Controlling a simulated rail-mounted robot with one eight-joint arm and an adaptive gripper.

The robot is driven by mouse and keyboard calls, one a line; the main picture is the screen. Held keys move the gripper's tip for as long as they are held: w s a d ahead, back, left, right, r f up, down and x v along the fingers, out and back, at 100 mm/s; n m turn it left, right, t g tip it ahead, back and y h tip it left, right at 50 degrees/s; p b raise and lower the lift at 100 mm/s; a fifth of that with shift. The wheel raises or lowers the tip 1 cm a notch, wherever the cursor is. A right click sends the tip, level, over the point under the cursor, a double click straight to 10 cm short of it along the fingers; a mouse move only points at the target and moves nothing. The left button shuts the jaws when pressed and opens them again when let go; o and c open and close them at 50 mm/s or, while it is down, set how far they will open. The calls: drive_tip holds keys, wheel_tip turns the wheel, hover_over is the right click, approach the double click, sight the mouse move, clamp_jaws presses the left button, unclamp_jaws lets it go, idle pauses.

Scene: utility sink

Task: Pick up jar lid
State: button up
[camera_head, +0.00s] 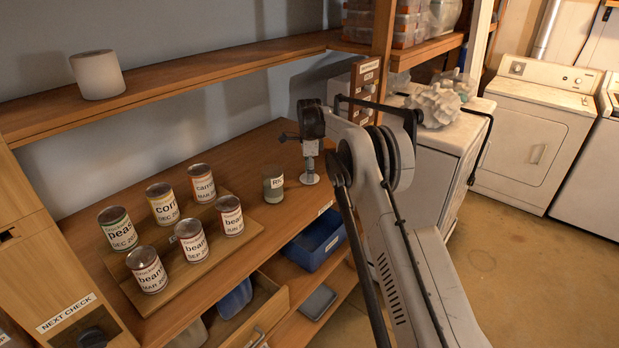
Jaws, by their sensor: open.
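My gripper (310,166) points down over the right part of the wooden counter, just right of a small labelled jar (273,186). A small pale round disc, seemingly the jar lid (309,180), lies on the counter directly below the fingertips. The gripper is open and nothing shows lifted in it. The fingers are small in this view, and I cannot tell whether they touch the disc. The jar stands upright, apart from the disc, with its label partly readable.
Several labelled cans (193,241) stand on a stepped wooden rack left of the jar. A white cylinder (97,75) stands on the upper shelf (200,78). Below the counter are an open drawer (262,308) and a blue bin (316,243).

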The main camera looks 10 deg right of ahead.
clamp_jaws()
idle(0.3)
